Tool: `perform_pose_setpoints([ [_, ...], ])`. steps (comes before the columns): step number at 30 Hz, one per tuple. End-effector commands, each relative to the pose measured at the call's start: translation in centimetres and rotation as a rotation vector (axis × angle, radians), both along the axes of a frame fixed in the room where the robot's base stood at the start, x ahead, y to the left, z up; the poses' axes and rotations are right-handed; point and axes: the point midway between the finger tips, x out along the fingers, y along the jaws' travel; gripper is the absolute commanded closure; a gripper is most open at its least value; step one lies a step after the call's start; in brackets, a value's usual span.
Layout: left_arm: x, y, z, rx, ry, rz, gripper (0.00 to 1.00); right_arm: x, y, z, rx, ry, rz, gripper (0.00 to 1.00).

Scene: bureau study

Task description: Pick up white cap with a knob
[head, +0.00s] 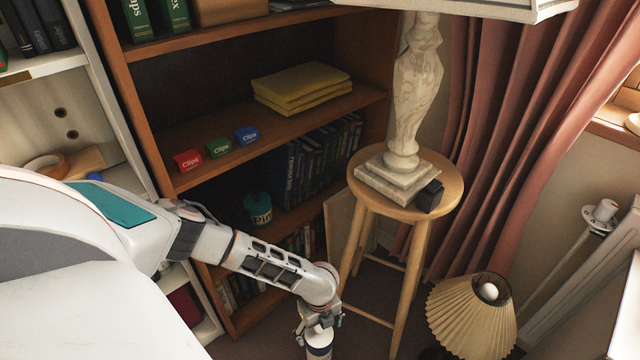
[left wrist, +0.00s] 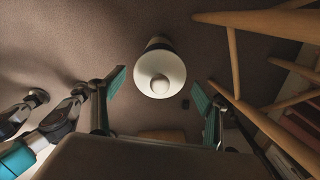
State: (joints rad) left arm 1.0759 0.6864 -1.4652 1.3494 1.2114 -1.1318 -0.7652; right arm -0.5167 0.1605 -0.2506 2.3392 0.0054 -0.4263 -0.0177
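The white cap with a knob (left wrist: 176,70) shows in the left wrist view as a round white disc with a paler knob near its middle. It tops a dark-sided body, mostly hidden behind it, over the brown floor. My left gripper (left wrist: 160,92) is open, its teal-padded fingers spread to either side of the cap, with clear gaps between fingers and cap. In the head view the end of my left arm reaches the bottom edge left of the stool, and its fingertips do not show clearly there.
A round wooden stool (head: 447,180) bears a marble lamp (head: 415,75) and a small dark box (head: 430,196); its legs stand close right of my left arm. A bookcase (head: 175,88) stands behind. A pleated lampshade (head: 465,320) is low at right.

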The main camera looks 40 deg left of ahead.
Motion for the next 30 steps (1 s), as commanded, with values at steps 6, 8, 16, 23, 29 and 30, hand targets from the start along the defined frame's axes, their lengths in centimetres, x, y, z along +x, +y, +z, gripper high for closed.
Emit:
perform_pose_setpoints([
  [6, -0.1, 0.0, -0.1, 0.000, 0.001, 0.000, 0.87, 0.0, 0.0, 0.0, 0.000, 0.001, 0.000, 0.41],
  [8, -0.1, 0.0, -0.1, 0.001, 0.002, 0.000, 1.00, 0.0, 0.0, -0.1, -0.001, 0.002, 0.000, 0.41],
  [16, -0.3, 0.0, -0.2, 0.000, 0.004, 0.000, 1.00, -0.1, -0.1, -0.2, -0.002, 0.005, 0.000, 0.41],
  [23, 0.0, 0.1, 1.6, 0.000, -0.002, 0.000, 1.00, 0.4, -0.3, 0.6, -0.012, -0.011, 0.001, 0.41],
  [29, 0.7, 0.0, 6.9, 0.000, -0.016, 0.000, 1.00, 0.3, -2.0, 0.6, -0.066, 0.000, -0.005, 0.41],
  [30, 0.7, 0.1, 8.0, -0.001, -0.017, 0.000, 1.00, -0.5, -2.5, -0.3, -0.080, 0.022, -0.006, 0.41],
])
